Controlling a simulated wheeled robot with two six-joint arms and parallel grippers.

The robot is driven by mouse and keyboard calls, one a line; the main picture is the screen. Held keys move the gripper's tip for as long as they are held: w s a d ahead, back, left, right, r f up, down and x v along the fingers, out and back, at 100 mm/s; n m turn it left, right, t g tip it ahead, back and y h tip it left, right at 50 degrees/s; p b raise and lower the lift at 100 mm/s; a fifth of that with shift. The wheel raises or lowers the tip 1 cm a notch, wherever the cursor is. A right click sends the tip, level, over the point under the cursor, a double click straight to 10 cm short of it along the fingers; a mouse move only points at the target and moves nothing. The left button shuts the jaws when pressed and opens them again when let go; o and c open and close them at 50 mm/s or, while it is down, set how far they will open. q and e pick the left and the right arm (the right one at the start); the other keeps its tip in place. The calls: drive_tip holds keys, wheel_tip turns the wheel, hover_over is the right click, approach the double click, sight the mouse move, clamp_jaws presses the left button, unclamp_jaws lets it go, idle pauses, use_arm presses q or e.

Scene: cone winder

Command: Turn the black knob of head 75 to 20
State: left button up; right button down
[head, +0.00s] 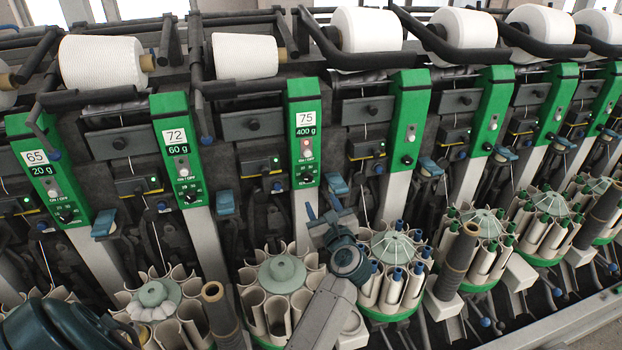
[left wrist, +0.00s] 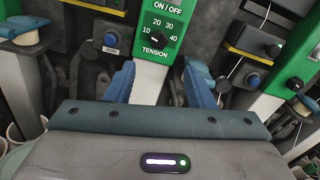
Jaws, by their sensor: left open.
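My left gripper (head: 322,206) is open and empty, just below the knob. In the left wrist view its two blue fingers (left wrist: 160,78) stand apart, below and either side of the knob, not touching it.
Heads 72 (head: 175,139) and 65 (head: 37,157) have similar panels to the left. Blue levers (head: 337,184) flank the pale column under head 75. Bobbin magazines (head: 282,275) stand below, close to my left arm. White yarn cones (head: 245,56) line the top.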

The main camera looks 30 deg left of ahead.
sight(309, 179)
use_arm(q)
drive_tip(key=p+x, duration=0.3)
drive_tip(key=x, duration=0.6)
drive_tip(key=shift+w+a+r+p, duration=0.15)
drive_tip(key=shift+a+p, duration=0.05)
drive_tip(key=shift+p, duration=0.1)
drive_tip(key=shift+w+a, duration=0.25)
drive_tip(key=shift+a, duration=0.15)
drive_tip(key=c, duration=1)
